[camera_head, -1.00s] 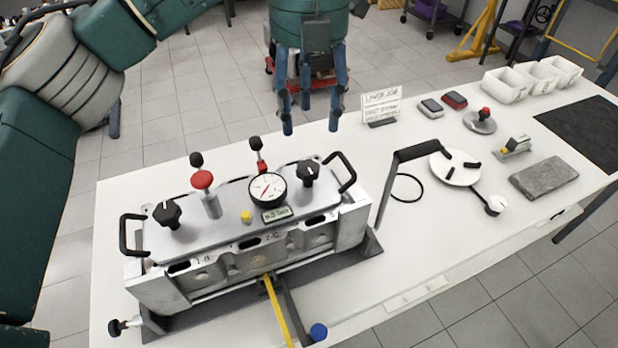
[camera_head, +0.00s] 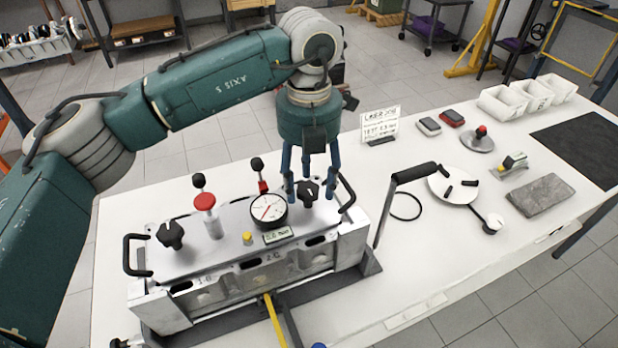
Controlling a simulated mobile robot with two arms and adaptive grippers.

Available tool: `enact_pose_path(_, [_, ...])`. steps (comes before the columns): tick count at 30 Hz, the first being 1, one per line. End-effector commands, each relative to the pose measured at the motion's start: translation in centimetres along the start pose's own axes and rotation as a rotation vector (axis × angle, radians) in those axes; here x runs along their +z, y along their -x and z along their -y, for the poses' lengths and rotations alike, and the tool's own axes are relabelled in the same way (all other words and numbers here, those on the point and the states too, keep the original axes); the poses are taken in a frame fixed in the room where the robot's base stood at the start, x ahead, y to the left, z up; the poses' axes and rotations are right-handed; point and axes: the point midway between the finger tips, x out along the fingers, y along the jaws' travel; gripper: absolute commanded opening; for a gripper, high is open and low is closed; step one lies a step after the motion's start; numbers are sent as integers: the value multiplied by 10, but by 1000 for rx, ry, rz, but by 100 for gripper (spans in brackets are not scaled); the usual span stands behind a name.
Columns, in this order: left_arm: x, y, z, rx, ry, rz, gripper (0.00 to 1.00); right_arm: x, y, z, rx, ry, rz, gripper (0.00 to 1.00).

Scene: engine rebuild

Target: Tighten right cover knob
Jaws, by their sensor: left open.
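The silver cover (camera_head: 225,232) sits on the engine block on the white workbench. Its right cover knob (camera_head: 307,192), black and lobed, stands at the cover's right end beside the dial gauge. My left gripper (camera_head: 311,194) points down over this knob with its blue-grey fingers apart. The fingers reach down on either side of the knob; I cannot tell whether they touch it. The matching left black knob (camera_head: 171,235) stands at the cover's other end. My right gripper is not in view.
The dial gauge (camera_head: 268,209) and a red-capped fitting (camera_head: 205,203) stand on the cover left of the gripper. A black handle (camera_head: 346,192) rises close on the right. A lever (camera_head: 412,173), a round white plate (camera_head: 452,184) and white bins (camera_head: 503,102) lie farther right.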

Motion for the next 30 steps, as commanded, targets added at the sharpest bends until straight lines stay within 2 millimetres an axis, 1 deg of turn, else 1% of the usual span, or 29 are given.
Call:
enact_pose_path(4, [0,0,0,0,0,0,52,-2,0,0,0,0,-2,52])
enact_pose_path(6, [0,0,0,0,0,0,39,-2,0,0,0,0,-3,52])
enact_pose_path(8, [0,0,0,0,0,0,27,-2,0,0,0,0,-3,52])
enact_pose_path(9, [0,0,0,0,0,1,19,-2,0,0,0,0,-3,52])
enact_pose_path(11, [0,0,0,0,0,1,7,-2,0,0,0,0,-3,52])
enact_pose_path(23, [1,0,0,0,-35,3,7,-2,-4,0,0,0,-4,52])
enact_pose_path(30, [1,-2,1,0,-168,4,7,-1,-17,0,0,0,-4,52])
